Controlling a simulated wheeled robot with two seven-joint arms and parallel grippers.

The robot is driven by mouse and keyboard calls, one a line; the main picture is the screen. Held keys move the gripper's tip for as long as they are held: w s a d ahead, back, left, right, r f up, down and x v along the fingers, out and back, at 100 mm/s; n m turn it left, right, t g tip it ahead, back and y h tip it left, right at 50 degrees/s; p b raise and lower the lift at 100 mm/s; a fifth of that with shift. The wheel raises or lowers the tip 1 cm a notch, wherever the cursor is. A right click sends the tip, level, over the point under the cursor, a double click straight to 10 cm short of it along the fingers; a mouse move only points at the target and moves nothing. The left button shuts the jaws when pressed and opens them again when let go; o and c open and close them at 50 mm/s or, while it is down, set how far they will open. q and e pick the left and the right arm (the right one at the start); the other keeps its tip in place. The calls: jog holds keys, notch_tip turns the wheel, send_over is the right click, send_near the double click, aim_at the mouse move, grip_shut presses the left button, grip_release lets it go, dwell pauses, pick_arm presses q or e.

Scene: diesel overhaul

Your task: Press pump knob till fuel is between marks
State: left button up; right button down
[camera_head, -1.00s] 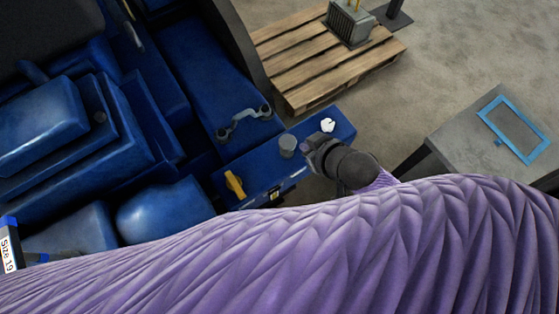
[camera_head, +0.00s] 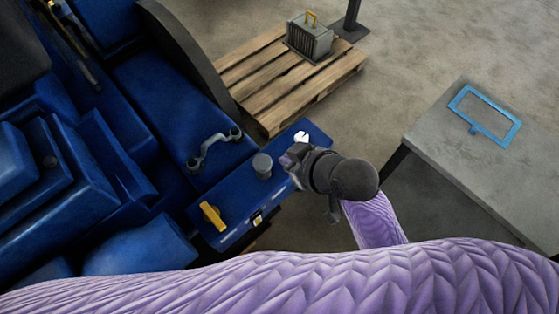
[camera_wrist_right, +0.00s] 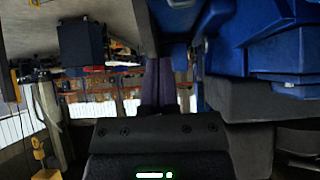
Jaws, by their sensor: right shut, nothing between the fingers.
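A blue panel box (camera_head: 240,200) projects from the engine. On its top are a grey round cap or knob (camera_head: 262,165), a small white fitting (camera_head: 302,138) and a yellow lever (camera_head: 212,217). I cannot tell for sure which is the pump knob. A small yellow-framed detail (camera_head: 257,220) sits on the box's front; no fuel level or marks can be read. My right gripper (camera_head: 290,162) is at the box's right end, between the grey cap and the white fitting; contact cannot be told. Its fingers (camera_wrist_right: 165,85) are shut and empty in the right wrist view. My left gripper is out of view.
A grey metal bracket (camera_head: 212,148) lies on the blue engine body (camera_head: 170,110). A wooden pallet (camera_head: 262,92) carries a finned grey unit (camera_head: 310,38). A grey table (camera_head: 450,140) with a blue frame (camera_head: 484,112) stands at right. My purple sleeve covers the lower edge.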

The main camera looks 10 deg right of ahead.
jog(key=b, duration=0.3)
send_over(260, 159)
jog(key=s+d, duration=0.1)
jog(key=s, duration=0.1)
notch_tip(260, 159, down, 7)
jog(key=shift+d+f, duration=0.1)
jog(key=shift+f, duration=0.1)
notch_tip(260, 159, down, 2)
jog(key=shift+d+f, duration=0.1)
jog(key=shift+f, duration=0.7)
